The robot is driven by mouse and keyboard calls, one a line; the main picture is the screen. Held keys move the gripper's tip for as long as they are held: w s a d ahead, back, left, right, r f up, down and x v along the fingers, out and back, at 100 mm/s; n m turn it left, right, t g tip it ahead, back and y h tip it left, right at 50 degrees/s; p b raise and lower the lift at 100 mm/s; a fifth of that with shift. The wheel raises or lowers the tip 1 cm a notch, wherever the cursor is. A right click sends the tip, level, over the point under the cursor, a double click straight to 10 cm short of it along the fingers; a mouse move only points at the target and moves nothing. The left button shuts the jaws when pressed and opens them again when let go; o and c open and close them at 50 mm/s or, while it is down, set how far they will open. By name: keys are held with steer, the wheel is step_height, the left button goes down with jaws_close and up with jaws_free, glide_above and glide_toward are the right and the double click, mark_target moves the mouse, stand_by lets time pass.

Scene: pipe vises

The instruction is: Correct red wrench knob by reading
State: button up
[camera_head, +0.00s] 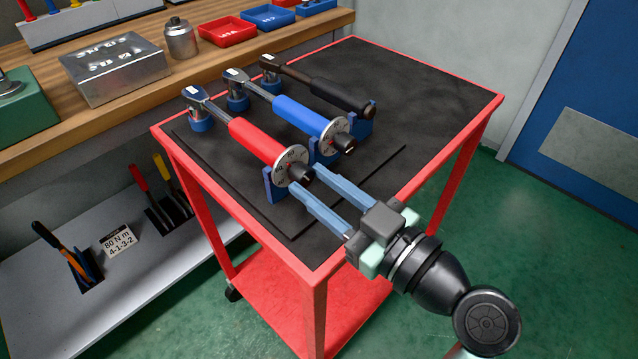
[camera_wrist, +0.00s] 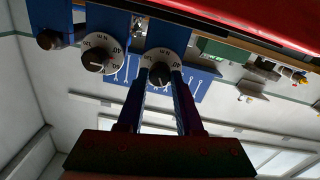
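The red wrench (camera_head: 255,140) lies on the trolley with its white, numbered dial (camera_head: 291,166) towards me. Its dark end knob (camera_head: 307,174) also shows in the wrist view (camera_wrist: 160,75). My gripper (camera_head: 304,177) reaches this knob from the front right, with one finger on either side of it. Whether the fingers press on the knob or leave a small gap is unclear. In the wrist view the dial (camera_wrist: 165,55) is partly visible behind the knob; a "40" shows, but the exact setting is not legible. The wrench rests on a blue support (camera_head: 270,185).
A blue wrench (camera_head: 300,116) and a black wrench (camera_head: 330,95) lie parallel beyond the red one. A card (camera_head: 118,239) on the lower shelf reads "80 N m 4-1-3-2". The trolley top (camera_head: 430,90) is bare at the back right. A workbench (camera_head: 120,107) stands behind.

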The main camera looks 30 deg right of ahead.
jaws_close()
steer(key=shift+m+p, duration=0.3)
steer(key=shift+m, duration=0.1)
steer(key=m+p, duration=0.1)
steer(key=m, duration=0.1)
steer(key=m+p, duration=0.2)
steer(key=shift+r+m, duration=0.2)
steer(key=shift+m, duration=0.2)
steer(key=m+p, duration=0.2)
steer(key=m, duration=0.1)
steer(key=shift+p, duration=0.35)
steer(key=shift+m+p, duration=0.9)
steer(key=shift+m, duration=0.5)
steer(key=shift+f, duration=0.1)
steer(key=o, duration=0.6)
jaws_free()
